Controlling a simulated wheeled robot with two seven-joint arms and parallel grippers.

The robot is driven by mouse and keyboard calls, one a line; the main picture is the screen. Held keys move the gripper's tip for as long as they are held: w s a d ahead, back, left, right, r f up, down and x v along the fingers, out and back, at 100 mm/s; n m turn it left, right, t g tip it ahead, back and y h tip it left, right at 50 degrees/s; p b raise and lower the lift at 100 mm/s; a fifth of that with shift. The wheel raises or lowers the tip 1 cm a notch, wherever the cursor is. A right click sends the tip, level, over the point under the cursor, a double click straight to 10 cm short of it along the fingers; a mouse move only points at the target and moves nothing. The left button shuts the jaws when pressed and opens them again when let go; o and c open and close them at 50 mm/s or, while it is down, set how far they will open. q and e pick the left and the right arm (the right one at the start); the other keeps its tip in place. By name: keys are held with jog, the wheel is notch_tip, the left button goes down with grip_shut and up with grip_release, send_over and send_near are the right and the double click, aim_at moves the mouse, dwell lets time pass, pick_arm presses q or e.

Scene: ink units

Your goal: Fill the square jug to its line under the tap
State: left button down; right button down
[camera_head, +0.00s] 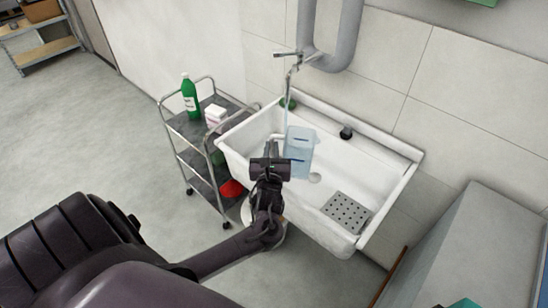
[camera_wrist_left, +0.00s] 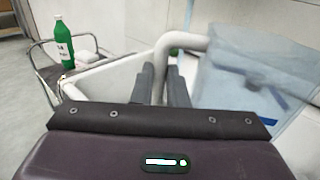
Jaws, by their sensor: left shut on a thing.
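The square jug (camera_head: 301,145) is clear pale blue with dark blue marks on its sides. It is in the white sink's basin area, below the tap (camera_head: 290,62). A thin pale stream (camera_head: 287,98) comes down from the tap to the jug's upper left edge; I cannot tell whether it all lands inside. My left gripper (camera_head: 270,163) is shut on the jug from the near left side. In the left wrist view the jug (camera_wrist_left: 245,85) is right of my fingers (camera_wrist_left: 165,84), with a blue band showing. My right gripper is out of view.
A metal trolley (camera_head: 171,128) with a green bottle (camera_head: 190,98) stands left. A grey pipe (camera_head: 350,30) hangs on the wall.

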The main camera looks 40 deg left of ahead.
pick_arm(q)
jog(key=w+a+f+b, duration=0.3)
jog(key=w+a+b, duration=0.5)
jog(key=a, duration=0.3)
jog(key=shift+w, duration=0.3)
jog(key=shift+f, duration=0.1)
dwell(6.5)
